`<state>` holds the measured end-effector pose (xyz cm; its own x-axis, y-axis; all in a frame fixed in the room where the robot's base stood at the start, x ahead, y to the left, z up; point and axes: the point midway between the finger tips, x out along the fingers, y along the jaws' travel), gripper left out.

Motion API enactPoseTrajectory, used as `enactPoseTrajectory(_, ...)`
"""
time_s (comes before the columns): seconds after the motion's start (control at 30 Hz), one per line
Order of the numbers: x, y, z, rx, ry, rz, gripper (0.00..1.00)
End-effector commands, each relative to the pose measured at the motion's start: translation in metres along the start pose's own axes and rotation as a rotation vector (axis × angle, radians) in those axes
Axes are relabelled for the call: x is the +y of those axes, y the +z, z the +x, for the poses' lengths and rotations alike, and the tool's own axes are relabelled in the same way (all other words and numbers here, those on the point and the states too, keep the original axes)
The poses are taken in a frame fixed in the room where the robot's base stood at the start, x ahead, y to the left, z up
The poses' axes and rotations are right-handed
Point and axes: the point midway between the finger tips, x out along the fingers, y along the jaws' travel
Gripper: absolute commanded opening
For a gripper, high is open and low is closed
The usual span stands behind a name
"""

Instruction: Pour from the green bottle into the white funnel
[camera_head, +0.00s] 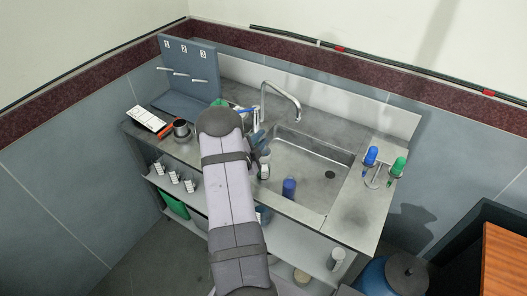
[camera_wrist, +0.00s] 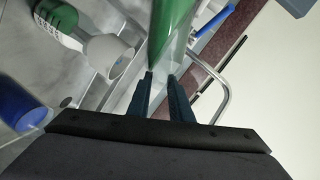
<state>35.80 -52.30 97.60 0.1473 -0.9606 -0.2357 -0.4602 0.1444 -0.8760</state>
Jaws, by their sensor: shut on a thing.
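My gripper (camera_wrist: 161,92) is shut on the green bottle (camera_wrist: 175,22), whose tapered end lies at the fingertips in the wrist view. In the head view my gripper (camera_head: 258,138) is over the left edge of the sink, largely behind my own arm, and the held bottle is hard to make out there. A white funnel-shaped cup (camera_wrist: 107,57) is left of the fingers in the wrist view, apart from them. Whether anything flows or is in the cup cannot be told.
A steel sink (camera_head: 325,165) with a curved faucet (camera_head: 280,90) is in the counter. A blue cylinder (camera_head: 289,188) is in the sink. A stand at right holds blue (camera_head: 370,157) and green (camera_head: 398,166) items. A numbered grey rack (camera_head: 188,65) and a dark cup (camera_head: 181,130) are at left.

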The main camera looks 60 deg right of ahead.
Motion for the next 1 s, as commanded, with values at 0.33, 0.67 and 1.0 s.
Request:
enactPoseTrajectory(0.33,0.0014,0.0004,0.0006,-0.005,-0.001,0.021,0.00)
enactPoseTrajectory(0.67,0.0031,0.0010,0.0011,-0.010,-0.001,0.041,0.00)
enactPoseTrajectory(1.0,0.0050,0.0013,0.0016,-0.015,-0.001,0.060,0.00)
